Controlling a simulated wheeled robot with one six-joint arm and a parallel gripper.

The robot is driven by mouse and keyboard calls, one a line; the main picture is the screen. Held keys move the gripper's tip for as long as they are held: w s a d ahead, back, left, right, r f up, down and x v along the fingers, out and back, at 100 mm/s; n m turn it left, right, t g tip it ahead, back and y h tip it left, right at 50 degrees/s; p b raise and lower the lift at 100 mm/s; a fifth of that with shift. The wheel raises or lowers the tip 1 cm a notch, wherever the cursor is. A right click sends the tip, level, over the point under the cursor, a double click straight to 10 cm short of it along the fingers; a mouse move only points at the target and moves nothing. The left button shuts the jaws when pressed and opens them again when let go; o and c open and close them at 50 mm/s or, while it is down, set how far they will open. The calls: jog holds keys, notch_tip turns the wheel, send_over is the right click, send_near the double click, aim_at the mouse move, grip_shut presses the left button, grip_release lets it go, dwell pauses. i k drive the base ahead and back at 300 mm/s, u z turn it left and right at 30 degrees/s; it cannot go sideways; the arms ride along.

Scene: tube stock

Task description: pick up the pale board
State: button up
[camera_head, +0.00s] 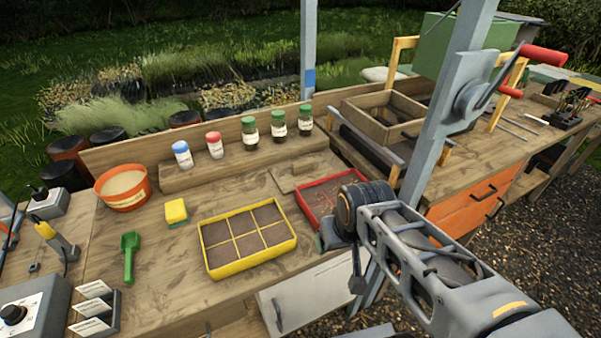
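A flat pale wooden board (284,183) lies on the workbench behind the red tray, close in colour to the bench top. It seems to be the pale board; its right part is near or behind the tray's back edge. My arm comes in from the lower right. My gripper (333,234) is at its end, in front of the red tray and apart from the board. The fingers are small and partly hidden by my wrist, so I cannot tell their opening. I see nothing held in it.
The red tray (308,208) and the yellow divided tray (258,262) stand in front of the board. Several capped jars (250,136) stand on a raised ledge behind it. A grey post (437,135) rises at right. A yellow sponge (176,211) lies to the left.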

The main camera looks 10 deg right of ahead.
aim_at(288, 175)
jog(key=u, duration=0.05)
jog(key=k, duration=1.1)
jog(key=z, duration=0.85)
jog(key=i, duration=0.9)
jog(key=u, duration=0.5)
jog(key=i, duration=0.8)
jog(key=u, duration=0.75)
